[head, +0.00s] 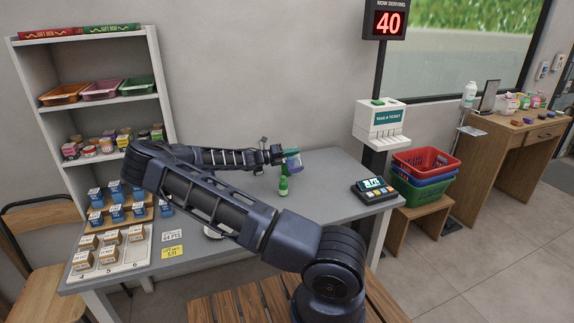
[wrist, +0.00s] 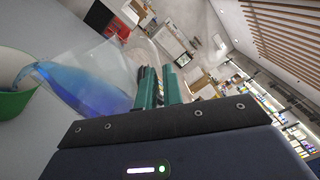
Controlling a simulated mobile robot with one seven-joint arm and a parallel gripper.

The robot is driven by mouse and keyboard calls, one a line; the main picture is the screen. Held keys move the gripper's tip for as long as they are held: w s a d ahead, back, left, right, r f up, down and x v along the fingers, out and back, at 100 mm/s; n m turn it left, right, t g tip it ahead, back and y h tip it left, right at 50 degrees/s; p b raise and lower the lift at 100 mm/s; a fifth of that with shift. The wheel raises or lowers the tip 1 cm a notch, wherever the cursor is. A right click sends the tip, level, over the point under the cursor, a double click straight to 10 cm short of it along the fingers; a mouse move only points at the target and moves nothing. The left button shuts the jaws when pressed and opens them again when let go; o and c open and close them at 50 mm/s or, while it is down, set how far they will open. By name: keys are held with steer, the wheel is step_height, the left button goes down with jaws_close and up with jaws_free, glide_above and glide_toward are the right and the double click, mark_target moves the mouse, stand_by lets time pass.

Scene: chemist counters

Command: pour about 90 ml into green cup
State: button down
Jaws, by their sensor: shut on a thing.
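My gripper (wrist: 160,88) is shut on a clear vessel (wrist: 118,62) holding blue liquid. The vessel is tipped far over, its lip toward the left of the wrist view. Blue liquid (wrist: 80,88) reaches the lip and runs down into the green cup (wrist: 12,104) at the left edge. The cup's pale inside shows, but its liquid level is not clear. In the head view my gripper (head: 279,155) is above the grey counter, with the vessel (head: 294,162) small beside it. A green object (head: 284,187), seemingly the cup, stands just below.
The grey counter (head: 325,180) is mostly clear around the cup. A payment terminal (head: 372,189) stands at its right end. A shelf unit (head: 98,55) stands behind, stacked baskets (head: 424,178) at right.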

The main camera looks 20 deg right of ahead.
mark_target(295, 167)
steer(key=shift+w+r+n+p, duration=0.35)
steer(key=shift+w+r+n, duration=0.3)
steer(key=shift+r+n, duration=0.2)
stand_by(1.2)
steer(key=shift+f, duration=0.1)
steer(key=s+f+m, duration=0.1)
steer(key=f+m, duration=0.1)
steer(key=s+f+m, duration=0.1)
steer(key=m, duration=0.1)
steer(key=shift+s+f, duration=0.4)
steer(key=shift+s+a+f+m+g, duration=0.1)
steer(key=shift+s+f+m+g, duration=0.25)
steer(key=shift+f+m, duration=0.3)
steer(key=shift+s+m+b, duration=0.15)
steer(key=shift+m+b, duration=0.15)
steer(key=shift+m, duration=0.2)
steer(key=shift+s, duration=0.1)
steer(key=shift+s+f+m, duration=0.15)
steer(key=shift+m, duration=0.25)
steer(key=shift+s+a+f+m+y+b, duration=0.2)
steer(key=shift+s+m+b, duration=0.25)
steer(key=shift+s+m, duration=0.65)
steer(key=shift+s+d+f+m+y+b, duration=0.1)
steer(key=shift+s+f+m+b, duration=0.5)
steer(key=shift+m, duration=0.85)
steer(key=shift+s+a+m+y+b, duration=0.1)
steer(key=shift+s+m+b, duration=0.2)
steer(key=shift+s+m, duration=0.85)
